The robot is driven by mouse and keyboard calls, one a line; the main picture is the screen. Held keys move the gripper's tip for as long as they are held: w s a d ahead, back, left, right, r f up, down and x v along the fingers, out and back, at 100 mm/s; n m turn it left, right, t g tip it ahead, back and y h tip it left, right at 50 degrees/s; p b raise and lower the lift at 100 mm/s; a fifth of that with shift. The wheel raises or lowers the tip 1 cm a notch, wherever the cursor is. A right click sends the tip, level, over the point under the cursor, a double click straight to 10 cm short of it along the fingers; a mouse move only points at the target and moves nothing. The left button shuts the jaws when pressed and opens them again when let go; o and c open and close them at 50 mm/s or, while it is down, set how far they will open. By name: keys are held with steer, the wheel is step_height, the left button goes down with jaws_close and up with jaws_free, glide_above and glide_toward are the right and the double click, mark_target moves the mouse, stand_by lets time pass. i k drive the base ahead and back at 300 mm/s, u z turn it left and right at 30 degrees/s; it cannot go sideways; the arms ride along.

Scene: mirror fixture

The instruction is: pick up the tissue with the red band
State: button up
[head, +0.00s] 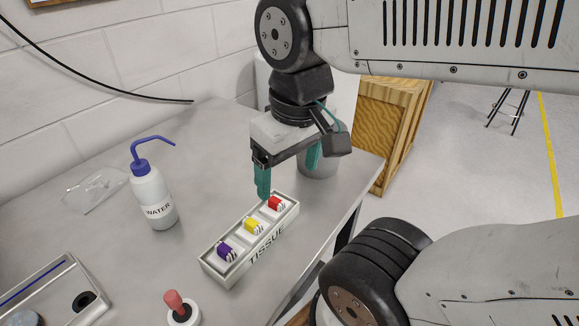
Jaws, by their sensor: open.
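The tissue with the red band (276,203) sits in the far compartment of the tissue tray (219,268), a light box lettered "TISSUE" on its side. A yellow-banded tissue (253,224) is in the middle compartment and a purple-banded tissue (226,251) is in the near one. My gripper (287,176) has teal fingers and is open and empty. Its fingers point down above the far end of the tray, and the left fingertip appears close to the red-banded tissue. I cannot tell the exact height of the gap.
A water bottle (153,199) with a blue nozzle stands left of the tray. A red-topped item (176,306) stands in front. A metal tray (81,292) is at lower left. The table's right edge is close to the tray.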

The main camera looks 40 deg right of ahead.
mark_target(276, 205)
steer(key=z, duration=0.05)
steer(key=k, duration=0.45)
steer(key=z, duration=0.7)
